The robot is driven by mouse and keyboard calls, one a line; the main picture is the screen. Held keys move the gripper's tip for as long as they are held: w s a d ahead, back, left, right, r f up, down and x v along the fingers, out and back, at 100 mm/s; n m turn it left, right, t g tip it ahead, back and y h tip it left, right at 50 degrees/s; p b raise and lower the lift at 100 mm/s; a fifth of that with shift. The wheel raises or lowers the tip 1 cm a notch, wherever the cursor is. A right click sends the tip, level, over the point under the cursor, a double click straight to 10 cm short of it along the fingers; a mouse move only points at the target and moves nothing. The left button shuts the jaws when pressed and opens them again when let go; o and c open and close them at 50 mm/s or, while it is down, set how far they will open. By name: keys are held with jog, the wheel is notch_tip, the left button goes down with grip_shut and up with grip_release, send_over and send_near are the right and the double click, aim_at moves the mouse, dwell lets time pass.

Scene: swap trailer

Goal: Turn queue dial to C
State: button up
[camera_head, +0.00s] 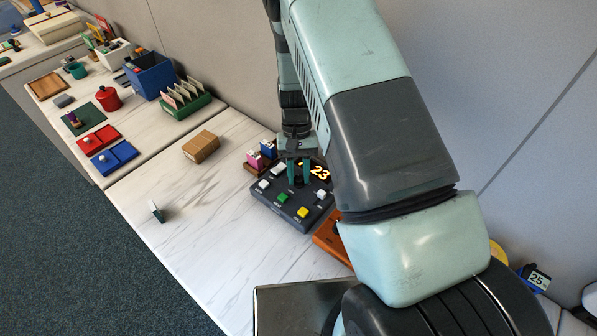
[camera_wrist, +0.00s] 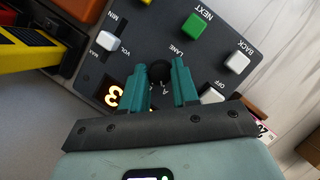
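The dark control panel (camera_head: 291,212) lies on the white counter below my arm. In the wrist view the panel (camera_wrist: 206,62) shows the label LANE beside a round black dial (camera_wrist: 159,71). A letter A is printed close to the dial; the other letters and the dial's pointer are hidden or too small to read. My gripper (camera_head: 298,181) points down over the panel's back part. In the wrist view the two teal fingers of my gripper (camera_wrist: 166,68) stand apart, one on each side of the dial. I cannot tell whether they touch it.
The panel carries a green NEXT button (camera_wrist: 194,26), a white BACK button (camera_wrist: 237,62), a white VOL slider (camera_wrist: 108,41) and a yellow button (camera_head: 303,212). A lit display (camera_head: 319,172) reads 23. A brown box (camera_head: 201,145) stands left, with clear counter around it.

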grip_shut()
jog(key=m+y, duration=0.1)
jog(key=m, duration=0.1)
jog(key=shift+d+m, duration=0.1)
jog(key=shift+m, duration=0.3)
jog(key=m+y, duration=0.1)
jog(key=m, duration=0.3)
jog(key=shift+d+t+y, duration=0.1)
jog(key=shift+t+y, duration=0.3)
jog(key=m+t+y, duration=0.1)
jog(key=m, duration=0.4)
jog(key=shift+s+d, duration=0.1)
jog(key=shift+s, duration=0.05)
jog(key=m+t, duration=0.1)
jog(key=m, duration=0.1)
jog(key=m+t, duration=0.1)
jog(key=m, duration=0.1)
jog(key=shift+s+m+y, duration=0.1)
jog(key=shift+m+y, duration=0.2)
jog(key=shift+m, duration=0.1)
